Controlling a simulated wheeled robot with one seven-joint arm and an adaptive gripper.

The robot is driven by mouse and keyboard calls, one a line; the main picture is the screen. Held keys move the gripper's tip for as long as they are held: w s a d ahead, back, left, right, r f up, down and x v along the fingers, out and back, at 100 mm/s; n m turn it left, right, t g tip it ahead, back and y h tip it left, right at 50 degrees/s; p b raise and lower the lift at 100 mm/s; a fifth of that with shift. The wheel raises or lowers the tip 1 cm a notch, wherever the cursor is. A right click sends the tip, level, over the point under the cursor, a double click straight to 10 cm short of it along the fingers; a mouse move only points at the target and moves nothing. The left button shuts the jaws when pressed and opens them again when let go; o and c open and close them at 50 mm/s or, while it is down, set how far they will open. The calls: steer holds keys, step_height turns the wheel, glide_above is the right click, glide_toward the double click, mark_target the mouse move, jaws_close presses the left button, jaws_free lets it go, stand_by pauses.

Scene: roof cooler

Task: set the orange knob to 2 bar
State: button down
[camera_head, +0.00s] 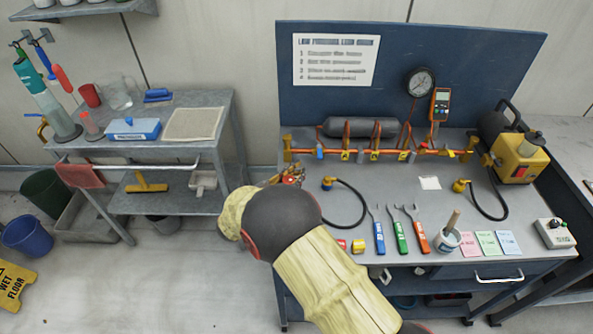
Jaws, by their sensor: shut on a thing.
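A round black pressure gauge (419,82) stands above the manifold. Its needle is too small to read.
Black hoses (352,203) curl on the bench top. A yellow pump (519,158) stands at right. A side table (205,98) is at left.

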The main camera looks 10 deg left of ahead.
steer(key=shift+r, duration=0.1)
stand_by(0.3)
steer(key=c, duration=1.6)
jaws_free()
steer(key=shift+o, duration=0.7)
steer(key=v, duration=1.2)
steer(key=shift+a, duration=0.2)
steer(key=shift+w, duration=0.1)
